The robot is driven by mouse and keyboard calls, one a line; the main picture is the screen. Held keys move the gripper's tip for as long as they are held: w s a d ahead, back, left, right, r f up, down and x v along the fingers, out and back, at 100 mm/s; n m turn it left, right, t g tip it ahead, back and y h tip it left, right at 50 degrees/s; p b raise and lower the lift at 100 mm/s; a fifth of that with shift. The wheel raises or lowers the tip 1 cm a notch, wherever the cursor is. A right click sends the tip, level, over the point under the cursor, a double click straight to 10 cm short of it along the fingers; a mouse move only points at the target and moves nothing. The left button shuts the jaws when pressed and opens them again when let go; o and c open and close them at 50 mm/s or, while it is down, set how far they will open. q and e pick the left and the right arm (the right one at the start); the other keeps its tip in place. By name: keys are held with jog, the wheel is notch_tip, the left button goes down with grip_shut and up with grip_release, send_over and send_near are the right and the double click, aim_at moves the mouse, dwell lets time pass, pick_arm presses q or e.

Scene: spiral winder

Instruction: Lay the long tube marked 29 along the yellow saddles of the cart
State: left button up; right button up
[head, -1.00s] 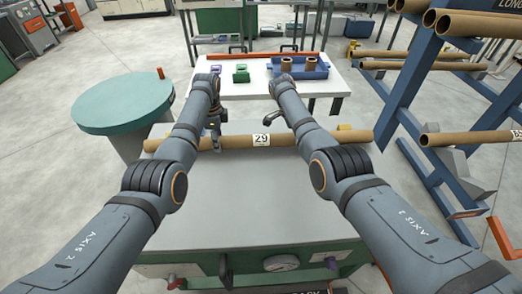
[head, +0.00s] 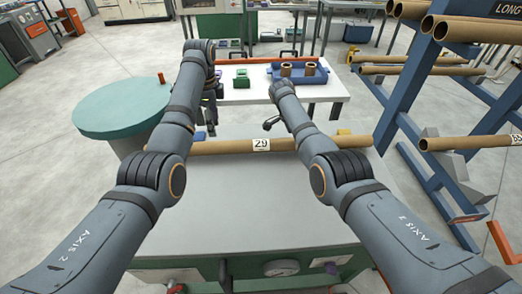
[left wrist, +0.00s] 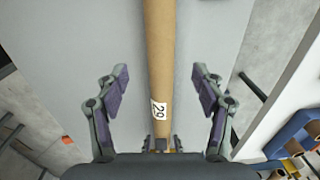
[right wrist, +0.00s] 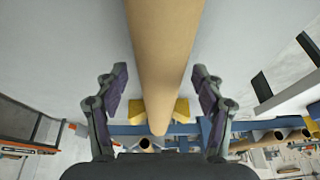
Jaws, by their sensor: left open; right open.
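The long brown tube marked 29 (head: 225,146) lies crosswise along the far side of the grey top. A yellow saddle (right wrist: 181,110) shows on both sides of the tube near its end in the right wrist view, on a blue beam of the cart (right wrist: 128,129). Contact there cannot be judged. My left gripper (head: 210,117) is open above the tube; in the left wrist view the tube (left wrist: 159,60) runs between the spread fingers, clear of both. My right gripper (right wrist: 160,90) is open, its fingers on either side of the tube and apart from it.
A white table (head: 240,95) beyond holds a blue tray (head: 300,76) and a green block (head: 241,77). A round teal table (head: 120,104) stands at left. A blue rack (head: 412,75) with several brown tubes stands at right. The grey top (head: 260,200) in front is clear.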

pick_arm(q)
jog(key=shift+r, duration=0.75)
pick_arm(e)
jog(key=v, duration=1.2)
